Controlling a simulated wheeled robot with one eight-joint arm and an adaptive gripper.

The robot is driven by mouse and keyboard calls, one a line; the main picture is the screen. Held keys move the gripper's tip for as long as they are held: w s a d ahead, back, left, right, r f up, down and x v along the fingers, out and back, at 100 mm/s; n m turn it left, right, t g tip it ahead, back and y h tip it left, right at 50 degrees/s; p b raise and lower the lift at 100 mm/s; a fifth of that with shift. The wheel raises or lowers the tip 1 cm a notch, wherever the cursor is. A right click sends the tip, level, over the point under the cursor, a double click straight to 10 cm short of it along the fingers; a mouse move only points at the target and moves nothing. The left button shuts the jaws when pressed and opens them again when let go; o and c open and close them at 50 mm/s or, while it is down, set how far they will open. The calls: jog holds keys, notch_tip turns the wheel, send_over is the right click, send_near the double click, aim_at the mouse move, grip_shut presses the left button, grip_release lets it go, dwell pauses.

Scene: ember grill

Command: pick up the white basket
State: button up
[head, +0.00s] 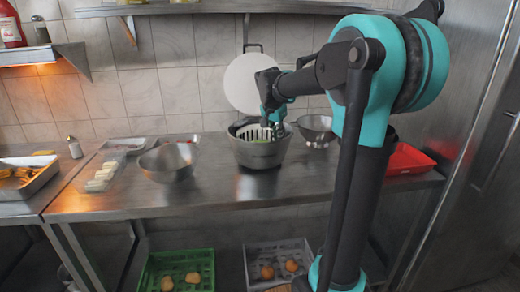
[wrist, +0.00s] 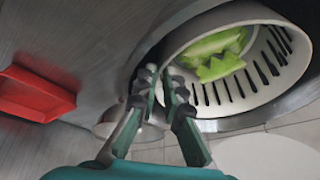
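The white basket (head: 254,132) has a slotted wall and sits inside a grey pot (head: 259,155) on the steel counter. In the wrist view the basket (wrist: 281,62) holds light green slices (wrist: 218,52). My gripper (head: 272,122) is over the pot, at the basket's edge. In the wrist view the fingertips of my gripper (wrist: 162,78) are close together, one on each side of the white rim, and look shut on it. The exact contact at the rim is partly hidden by the fingers.
A metal bowl (head: 167,163) stands left of the pot and another bowl (head: 315,128) right of it. A red tray (head: 407,160) lies at the right, also in the wrist view (wrist: 34,95). A shelf (head: 200,7) runs overhead.

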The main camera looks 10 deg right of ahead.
jog(key=shift+x, duration=1.85)
grip_shut()
jog(key=shift+a, duration=0.1)
